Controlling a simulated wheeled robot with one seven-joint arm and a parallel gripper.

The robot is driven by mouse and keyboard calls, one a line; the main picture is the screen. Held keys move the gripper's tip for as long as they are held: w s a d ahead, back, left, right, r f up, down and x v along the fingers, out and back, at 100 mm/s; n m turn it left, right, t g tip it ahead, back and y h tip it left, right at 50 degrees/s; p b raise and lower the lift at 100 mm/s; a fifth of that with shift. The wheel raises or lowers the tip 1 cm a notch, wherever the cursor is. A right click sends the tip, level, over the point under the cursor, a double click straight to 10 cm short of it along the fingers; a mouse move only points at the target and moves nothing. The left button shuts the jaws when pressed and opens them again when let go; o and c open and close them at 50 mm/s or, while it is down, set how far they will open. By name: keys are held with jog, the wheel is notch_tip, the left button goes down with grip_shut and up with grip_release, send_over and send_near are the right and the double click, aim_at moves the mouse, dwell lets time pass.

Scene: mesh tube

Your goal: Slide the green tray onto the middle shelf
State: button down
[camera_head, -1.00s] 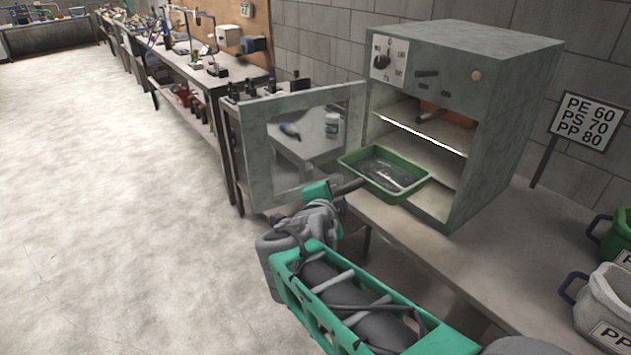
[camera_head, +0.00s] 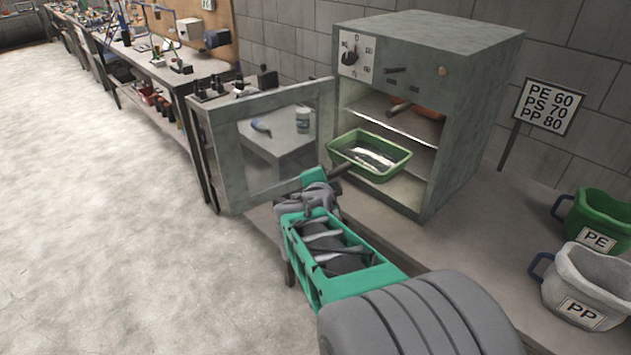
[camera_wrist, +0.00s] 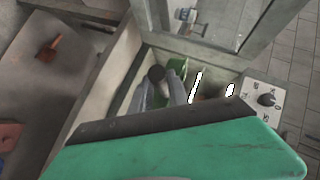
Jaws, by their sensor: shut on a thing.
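The green tray (camera_head: 347,157) is in the head view at the open front of the grey oven (camera_head: 470,110), with dark and pale pieces lying in it. It is partly inside the opening, its near edge sticking out. The middle shelf (camera_head: 425,155) shows beside and behind the tray; whether the tray touches it I cannot tell. My gripper (camera_head: 335,178) is at the tray's near left side, shut on it. In the wrist view my gripper's grey fingers (camera_wrist: 168,92) are beside a small green part of the tray (camera_wrist: 178,70); the rest is hidden.
The oven door (camera_head: 225,160) stands open to the left, close to my gripper. An orange-brown item (camera_head: 425,112) lies on the upper shelf. A green PE bin (camera_head: 600,215) and a pale PP bin (camera_head: 585,280) stand at right, by a sign (camera_head: 548,105).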

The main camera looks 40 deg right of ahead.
aim_at(387, 144)
jog(key=d+p, duration=0.1)
jog(key=d, duration=0.7)
jog(key=w+d+p, duration=0.1)
jog(key=d, duration=0.8)
jog(key=w+d+p, duration=0.1)
jog(key=d, duration=0.7)
jog(key=shift+w+d+f, duration=0.15)
jog(key=shift+w+d, duration=0.05)
jog(key=shift+d, duration=0.15)
jog(key=shift+d+f, duration=0.15)
jog(key=shift+d, duration=0.4)
jog(key=shift+f+b, duration=0.25)
jog(key=shift+b, duration=0.05)
jog(key=shift+a, duration=0.1)
jog(key=c, duration=1.2)
grip_release()
jog(key=shift+f, duration=0.1)
jog(key=shift+f, duration=0.1)
